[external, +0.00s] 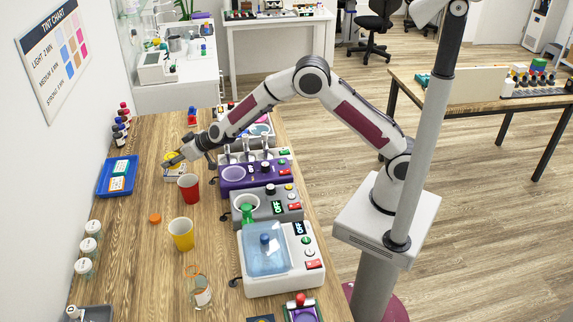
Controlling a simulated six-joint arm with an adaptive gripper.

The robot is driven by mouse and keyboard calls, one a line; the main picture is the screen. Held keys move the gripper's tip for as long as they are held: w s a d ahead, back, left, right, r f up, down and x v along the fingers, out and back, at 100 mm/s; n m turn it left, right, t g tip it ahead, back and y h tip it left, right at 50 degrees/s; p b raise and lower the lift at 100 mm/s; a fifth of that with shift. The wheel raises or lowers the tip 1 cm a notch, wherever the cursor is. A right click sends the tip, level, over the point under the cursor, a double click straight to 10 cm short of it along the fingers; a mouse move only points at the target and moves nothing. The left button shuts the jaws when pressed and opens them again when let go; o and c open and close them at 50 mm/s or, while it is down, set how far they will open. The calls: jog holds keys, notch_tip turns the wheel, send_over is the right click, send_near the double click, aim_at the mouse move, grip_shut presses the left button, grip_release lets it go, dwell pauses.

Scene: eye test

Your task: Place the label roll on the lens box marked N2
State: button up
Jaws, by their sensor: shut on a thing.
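My gripper (176,161) is at the left end of my outstretched arm, over the wooden bench. It is shut on a small yellow thing (170,155), which looks like the label roll; the dark fingers cover part of it. A small pale box-like thing (174,174) shows right below the gripper; I cannot tell whether the roll touches it. The marking N2 is not readable on any box.
A red cup (188,188) stands close in front of my gripper, with a yellow cup (181,234) and a glass beaker (199,290) nearer the camera. An orange cap (155,218) lies left. Machines, including a purple one (255,174), line the right side. Small bottles stand along the wall.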

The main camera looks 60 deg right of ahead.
jog(key=shift+f, duration=0.85)
jog(key=shift+f, duration=0.1)
jog(key=o, duration=1.1)
jog(key=shift+s+d+r, duration=0.1)
jog(key=shift+s+r, duration=0.3)
jog(key=shift+r, duration=0.05)
jog(key=shift+v, duration=5.45)
jog(key=shift+d+r, duration=0.1)
jog(key=shift+r, duration=0.05)
